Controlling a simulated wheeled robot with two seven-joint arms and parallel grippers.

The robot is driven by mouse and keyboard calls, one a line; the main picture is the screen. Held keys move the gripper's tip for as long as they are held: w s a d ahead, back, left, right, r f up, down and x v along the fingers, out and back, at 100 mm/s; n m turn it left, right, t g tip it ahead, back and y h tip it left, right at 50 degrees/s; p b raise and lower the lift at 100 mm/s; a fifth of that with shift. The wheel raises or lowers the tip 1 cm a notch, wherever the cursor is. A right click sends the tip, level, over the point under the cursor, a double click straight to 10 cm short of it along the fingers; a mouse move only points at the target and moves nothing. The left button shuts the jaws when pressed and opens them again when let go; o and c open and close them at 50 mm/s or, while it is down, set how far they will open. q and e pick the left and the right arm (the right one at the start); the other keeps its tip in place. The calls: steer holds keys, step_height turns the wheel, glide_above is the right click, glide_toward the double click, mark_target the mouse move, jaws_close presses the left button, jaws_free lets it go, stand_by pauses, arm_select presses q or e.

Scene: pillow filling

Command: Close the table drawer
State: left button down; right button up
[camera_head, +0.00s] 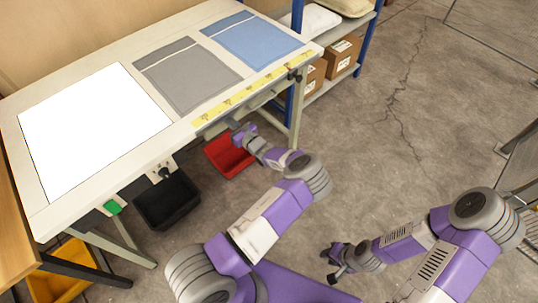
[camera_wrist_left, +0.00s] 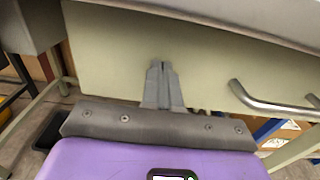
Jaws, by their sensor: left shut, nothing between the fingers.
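The table (camera_head: 190,120) has a drawer under its front right edge. The pale drawer front (camera_wrist_left: 200,60) fills much of the left wrist view, with a metal bar handle (camera_wrist_left: 268,102) at its right. In the head view the drawer handle (camera_head: 262,99) shows below the yellow ruler. My left gripper (camera_head: 238,130) is shut and empty, its tips pointing at the drawer front left of the handle; it also shows in the left wrist view (camera_wrist_left: 160,68). I cannot tell whether the tips touch it. My right gripper (camera_head: 328,262) is open and empty, away from the table.
A yellow bin (camera_head: 62,272) is at lower left. A shelf with cardboard boxes (camera_head: 342,55) stands behind the table's right end. The floor to the right is largely clear.

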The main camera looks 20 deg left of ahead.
arm_select(q)
steer(key=p+v, duration=0.3)
steer(key=v, duration=1.1)
steer(key=shift+p, duration=0.3)
